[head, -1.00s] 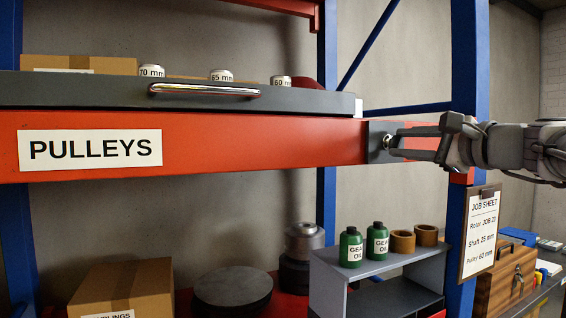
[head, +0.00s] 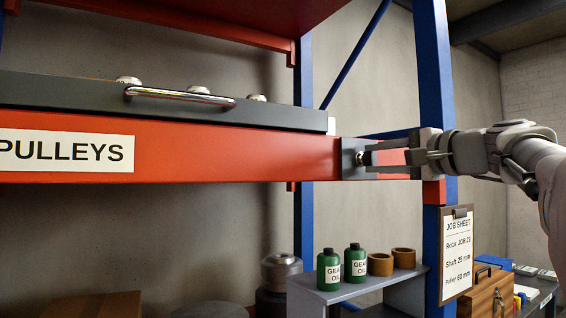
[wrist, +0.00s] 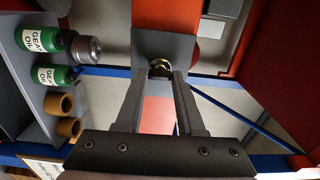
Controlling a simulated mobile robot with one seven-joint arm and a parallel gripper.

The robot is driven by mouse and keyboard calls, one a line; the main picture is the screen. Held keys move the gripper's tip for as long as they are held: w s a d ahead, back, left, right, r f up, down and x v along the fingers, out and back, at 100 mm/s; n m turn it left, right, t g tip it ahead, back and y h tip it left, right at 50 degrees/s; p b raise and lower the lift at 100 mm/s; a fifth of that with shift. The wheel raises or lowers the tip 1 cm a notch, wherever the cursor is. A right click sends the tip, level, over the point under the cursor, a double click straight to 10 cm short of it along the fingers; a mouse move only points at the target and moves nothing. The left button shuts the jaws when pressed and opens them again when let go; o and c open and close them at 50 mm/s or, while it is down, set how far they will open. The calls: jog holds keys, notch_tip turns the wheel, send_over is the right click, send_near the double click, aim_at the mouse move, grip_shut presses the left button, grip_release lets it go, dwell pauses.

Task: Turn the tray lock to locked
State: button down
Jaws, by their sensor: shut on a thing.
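The tray lock is a small round metal knob (head: 362,158) on a dark plate (head: 347,160) at the right end of the red shelf beam. My gripper (head: 372,158) reaches it from the right and is shut on the knob. In the wrist view the knob (wrist: 158,67) sits between my fingertips (wrist: 166,75), partly hidden by them. Its locked or unlocked position is not readable. The dark grey pulley tray (head: 50,93) lies on the beam to the left, with a chrome handle (head: 180,96) along its front.
The red beam carries a PULLEYS label (head: 70,151). Below stand green oil bottles (head: 328,270) and brown rings (head: 380,264) on a grey stand (head: 345,290). A blue post (head: 433,80) rises close behind my gripper. A job sheet (head: 456,255) hangs below right.

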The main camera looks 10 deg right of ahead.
jog(key=c, duration=0.5)
grip_release()
jog(key=v, duration=1.7)
jog(key=shift+s, duration=0.2)
